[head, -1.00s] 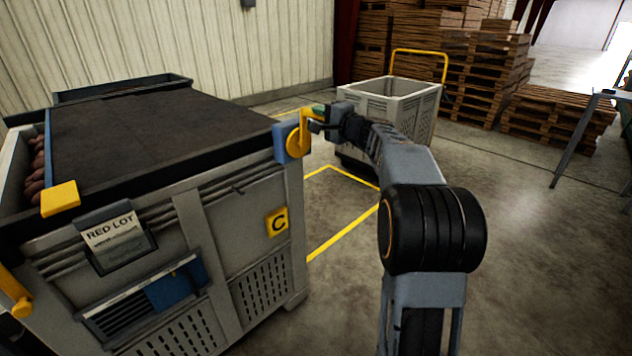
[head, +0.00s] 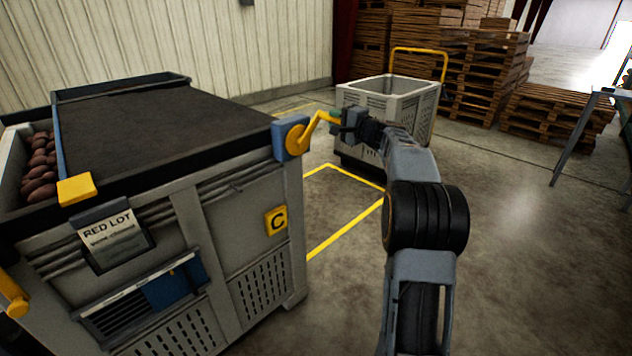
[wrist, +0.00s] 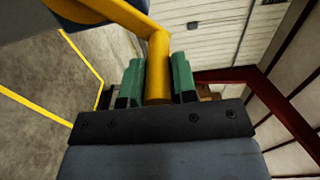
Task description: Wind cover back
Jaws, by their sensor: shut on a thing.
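The dark cover (head: 165,125) lies over most of the large grey bin marked C and RED LOT (head: 200,225). Its left edge, with a blue bar, stands clear of the bin's left side, and red potatoes (head: 40,168) show in that gap. A yellow crank (head: 312,130) sits on a blue housing (head: 287,140) at the bin's right front corner. My gripper (head: 343,118) is shut on the crank's handle, right of the housing. In the wrist view the yellow handle (wrist: 158,70) stands between the green finger pads (wrist: 158,82).
An empty-looking grey crate cart with a yellow handle (head: 420,95) stands behind my gripper. Wooden pallets (head: 470,70) are stacked at the back. Yellow floor lines (head: 340,232) run beside the bin. The floor at right is open, with a table (head: 590,120) at the edge.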

